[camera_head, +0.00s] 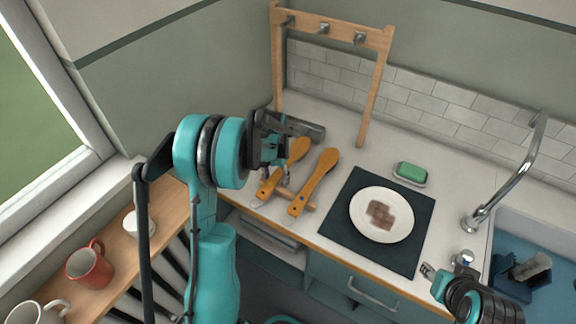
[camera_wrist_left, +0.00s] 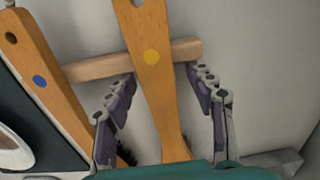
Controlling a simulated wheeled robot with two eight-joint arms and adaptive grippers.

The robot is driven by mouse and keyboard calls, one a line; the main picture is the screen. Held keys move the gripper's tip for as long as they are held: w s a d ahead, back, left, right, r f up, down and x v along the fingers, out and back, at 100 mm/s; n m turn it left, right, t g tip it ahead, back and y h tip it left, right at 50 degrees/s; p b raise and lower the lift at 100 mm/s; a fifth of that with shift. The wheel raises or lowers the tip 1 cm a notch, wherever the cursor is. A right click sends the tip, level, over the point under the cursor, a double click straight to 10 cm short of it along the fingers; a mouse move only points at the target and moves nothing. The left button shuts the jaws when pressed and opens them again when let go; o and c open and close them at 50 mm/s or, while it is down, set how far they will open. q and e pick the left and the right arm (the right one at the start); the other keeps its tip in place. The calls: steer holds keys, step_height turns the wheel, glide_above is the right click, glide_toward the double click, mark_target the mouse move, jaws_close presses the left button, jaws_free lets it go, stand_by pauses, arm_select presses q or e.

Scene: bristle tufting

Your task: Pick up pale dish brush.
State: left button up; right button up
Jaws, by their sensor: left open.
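Two brushes with orange wooden handles lie across a wooden rest bar (camera_wrist_left: 90,68) on the counter. The left brush (camera_head: 297,150) is partly behind my left gripper (camera_head: 276,172); in the wrist view its yellow-dotted handle (camera_wrist_left: 150,85) runs between the open fingers of that gripper (camera_wrist_left: 165,105), with a gap on each side. The right brush (camera_head: 314,182) has a blue dot (camera_wrist_left: 35,70) and shows some dark bristles underneath. The left brush's bristles are hidden, so I cannot tell whether they are pale. My right gripper (camera_head: 446,268) is at lower right, its jaws unclear.
A plate (camera_head: 369,226) with brown food on it sits on a dark mat (camera_head: 343,230) to the right. A green sponge (camera_head: 410,172), a tap (camera_head: 505,187) and a blue sink (camera_head: 558,246) lie beyond. A wooden hook rack (camera_head: 369,100) stands behind. Mugs (camera_head: 88,262) stand at left.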

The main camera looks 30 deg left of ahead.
arm_select(q)
steer(key=shift+r, duration=0.15)
jaws_close()
steer(key=shift+r, duration=0.1)
